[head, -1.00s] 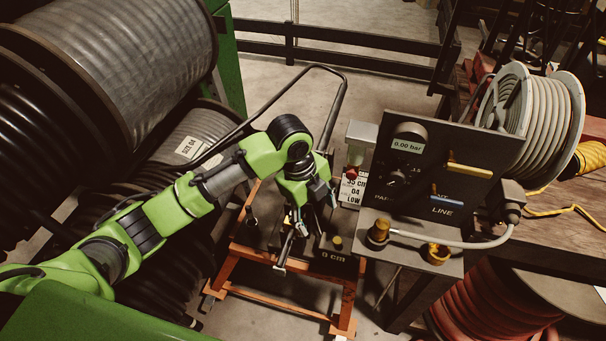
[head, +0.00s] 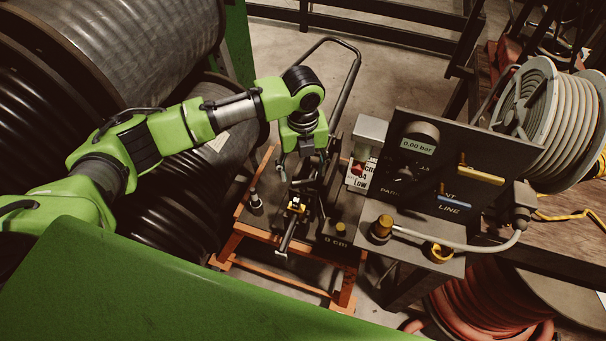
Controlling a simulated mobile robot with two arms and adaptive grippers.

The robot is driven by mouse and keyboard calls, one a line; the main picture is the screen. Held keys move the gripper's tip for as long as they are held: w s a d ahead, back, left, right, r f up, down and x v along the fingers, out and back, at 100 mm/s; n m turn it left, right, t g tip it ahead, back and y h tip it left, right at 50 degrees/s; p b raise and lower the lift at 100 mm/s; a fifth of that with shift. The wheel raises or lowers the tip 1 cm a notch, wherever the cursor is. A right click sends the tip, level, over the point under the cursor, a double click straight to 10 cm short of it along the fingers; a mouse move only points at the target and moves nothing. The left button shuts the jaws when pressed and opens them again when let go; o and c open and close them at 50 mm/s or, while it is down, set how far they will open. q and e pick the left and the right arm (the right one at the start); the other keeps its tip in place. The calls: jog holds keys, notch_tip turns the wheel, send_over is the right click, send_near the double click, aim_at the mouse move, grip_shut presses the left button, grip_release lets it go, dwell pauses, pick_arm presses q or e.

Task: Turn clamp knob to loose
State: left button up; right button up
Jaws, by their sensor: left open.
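My left gripper (head: 304,162) hangs over the back part of an orange-framed cart (head: 233,242), pointing down. It looks open and empty, with its fingers hard to make out against the dark parts below. A small device with a yellow part (head: 297,207) sits on the cart just below and in front of the gripper, apart from it. A dark upright knob (head: 255,200) stands at the cart's left side and a small brass knob (head: 340,229) at its right. I cannot tell for certain which one is the clamp knob. My right gripper is out of view.
A dark control panel (head: 480,155) with a 0.00 bar gauge and yellow and blue levers stands right of the cart. A small box with a red knob (head: 358,169) is beside it. A tall bent handle (head: 350,85) rises behind the gripper.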

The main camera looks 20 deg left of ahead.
aim_at(303, 181)
pick_arm(q)
jog(key=shift+f, duration=2.05)
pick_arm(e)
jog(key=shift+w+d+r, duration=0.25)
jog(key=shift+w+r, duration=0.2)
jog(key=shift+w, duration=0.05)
pick_arm(q)
jog(key=c, duration=1.1)
jog(key=shift+p, duration=0.3)
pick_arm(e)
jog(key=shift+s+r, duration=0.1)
